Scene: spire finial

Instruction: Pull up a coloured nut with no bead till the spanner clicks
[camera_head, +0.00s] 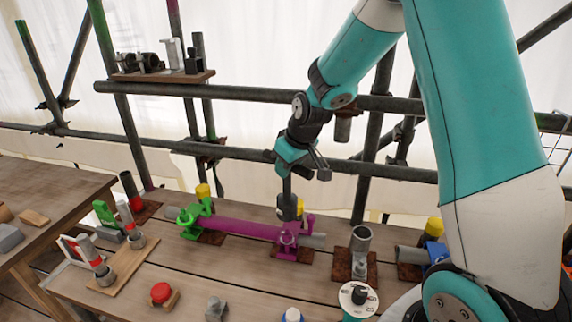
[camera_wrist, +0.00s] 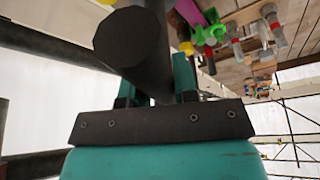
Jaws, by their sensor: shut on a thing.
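My gripper (camera_head: 290,162) is shut on the dark spanner (camera_head: 287,206), whose shaft hangs down and ends in a thick round head. In the wrist view the spanner (camera_wrist: 131,38) sits between my gripper's teal fingers (camera_wrist: 157,85). Its head is just above and left of the upright magenta nut end (camera_head: 310,219) on the magenta clamp (camera_head: 287,243); I cannot tell whether they touch. A green clamp (camera_head: 193,220) has a yellow top (camera_head: 202,191) behind it. A blue clamp (camera_head: 436,251) stands at right with a yellow top (camera_head: 434,227). Beads are too small to tell.
A magenta tube (camera_head: 240,228) lies between the green and magenta clamps. A grey upright pipe (camera_head: 360,242), a red knob (camera_head: 160,292) and a white round reel (camera_head: 358,299) stand on the bench. Scaffold rails (camera_head: 260,95) cross behind my arm.

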